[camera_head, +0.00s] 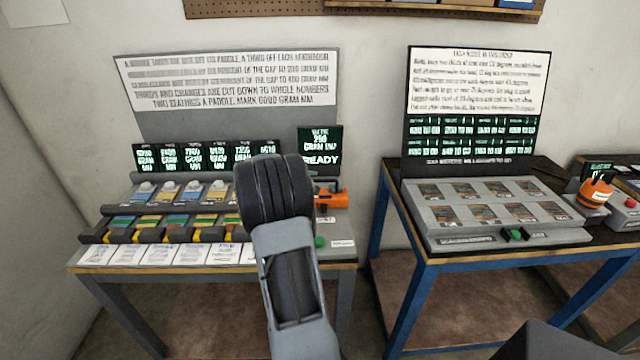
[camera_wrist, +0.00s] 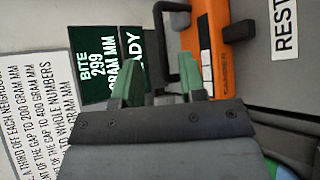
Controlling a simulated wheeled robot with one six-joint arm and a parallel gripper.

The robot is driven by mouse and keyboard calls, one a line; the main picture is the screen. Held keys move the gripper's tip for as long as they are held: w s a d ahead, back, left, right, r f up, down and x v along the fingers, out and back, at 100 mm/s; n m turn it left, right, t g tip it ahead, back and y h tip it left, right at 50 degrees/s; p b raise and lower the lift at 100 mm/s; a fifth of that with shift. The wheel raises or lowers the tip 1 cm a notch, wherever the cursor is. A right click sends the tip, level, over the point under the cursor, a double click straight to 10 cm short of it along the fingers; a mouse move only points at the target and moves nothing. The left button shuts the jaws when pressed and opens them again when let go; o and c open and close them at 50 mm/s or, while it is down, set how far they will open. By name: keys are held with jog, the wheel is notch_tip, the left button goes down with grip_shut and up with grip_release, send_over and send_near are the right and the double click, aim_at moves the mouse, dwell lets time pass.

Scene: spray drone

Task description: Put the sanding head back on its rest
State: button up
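The sanding head is an orange tool (camera_head: 331,198) with dark parts, at the right end of the left bench, just right of my arm. In the wrist view its orange body (camera_wrist: 208,48), marked SANDER, lies just beyond my fingertips, with a black handle or bracket beside it. My gripper (camera_wrist: 160,78) shows two green fingers spread apart with a visible gap. I cannot tell whether the black part reaches between them. A REST label (camera_wrist: 285,25) shows to the right of the sander. The head view hides my fingers behind my arm.
The left bench holds a rack (camera_head: 165,225) of coloured pieces with white cards in front and dark screens behind. A screen (camera_wrist: 98,62) reads BITE 299 GRAM MM; READY also shows. A second bench (camera_head: 440,255) stands right, with a sloped panel and sign. A gap separates the benches.

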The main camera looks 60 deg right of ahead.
jog(key=a+r+m+t+y, duration=0.1)
jog(key=a+t+y, duration=0.1)
jog(key=a, duration=0.9)
jog(key=a+r+t+y, duration=0.1)
jog(key=a+y, duration=0.2)
jog(key=a, duration=0.9)
jog(key=s+a+f+t+y, duration=0.1)
jog(key=s+a+t+y, duration=0.1)
jog(key=a, duration=0.9)
jog(key=s+a+m+t+y, duration=0.1)
jog(key=s+a+y, duration=0.4)
jog(key=a, duration=0.6)
jog(key=shift+f+t+y, duration=0.35)
jog(key=shift+t+y, duration=0.05)
jog(key=shift+y, duration=0.2)
notch_tip(320, 180, up, 4)
jog(key=shift+f+p, duration=0.25)
jog(key=shift+p, duration=1)
